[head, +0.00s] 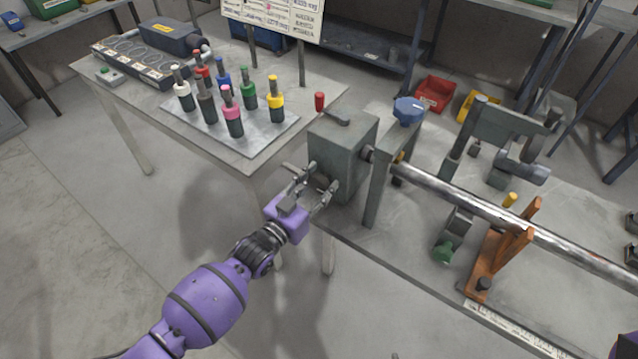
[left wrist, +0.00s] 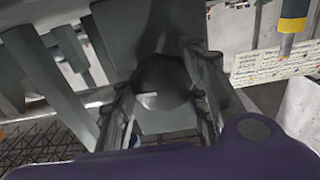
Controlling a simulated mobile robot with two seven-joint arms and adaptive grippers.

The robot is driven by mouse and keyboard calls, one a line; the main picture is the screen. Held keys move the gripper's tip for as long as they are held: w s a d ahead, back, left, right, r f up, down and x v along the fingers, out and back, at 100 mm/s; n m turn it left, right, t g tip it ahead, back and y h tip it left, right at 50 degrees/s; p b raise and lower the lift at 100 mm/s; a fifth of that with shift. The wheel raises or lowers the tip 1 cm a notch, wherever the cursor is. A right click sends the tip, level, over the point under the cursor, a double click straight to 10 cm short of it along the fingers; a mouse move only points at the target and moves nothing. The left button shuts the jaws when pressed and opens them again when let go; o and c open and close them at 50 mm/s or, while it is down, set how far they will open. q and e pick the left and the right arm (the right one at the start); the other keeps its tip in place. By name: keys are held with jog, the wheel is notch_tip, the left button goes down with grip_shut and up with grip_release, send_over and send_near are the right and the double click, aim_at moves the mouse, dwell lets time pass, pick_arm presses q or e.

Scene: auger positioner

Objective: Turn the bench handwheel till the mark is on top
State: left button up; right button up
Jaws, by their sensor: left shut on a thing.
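The grey bench headstock (head: 343,150) stands at the near left end of the right-hand bench. My left gripper (head: 322,176) is at its left face, with a finger on either side of the handwheel. In the left wrist view the handwheel (left wrist: 172,78) is a dark round disc between the fingers of my left gripper (left wrist: 160,88), which is shut on it. A short white mark (left wrist: 147,95) shows on the wheel, toward its lower left in that view. In the head view the wheel is mostly hidden by the gripper. My right gripper is out of view.
A red-tipped lever (head: 320,102) rises from the headstock. A long metal shaft (head: 465,203) runs right past an orange bracket (head: 497,255). The left table (head: 145,110) holds several coloured-collared tools on a tray (head: 275,136). Open floor lies in front.

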pick_arm(q)
jog(key=shift+s+d+f, duration=0.15)
jog(key=shift+s+f, duration=0.05)
jog(key=shift+f, duration=0.1)
jog(key=o, duration=1.1)
jog(key=shift+r, duration=0.15)
jog(key=v, duration=1.2)
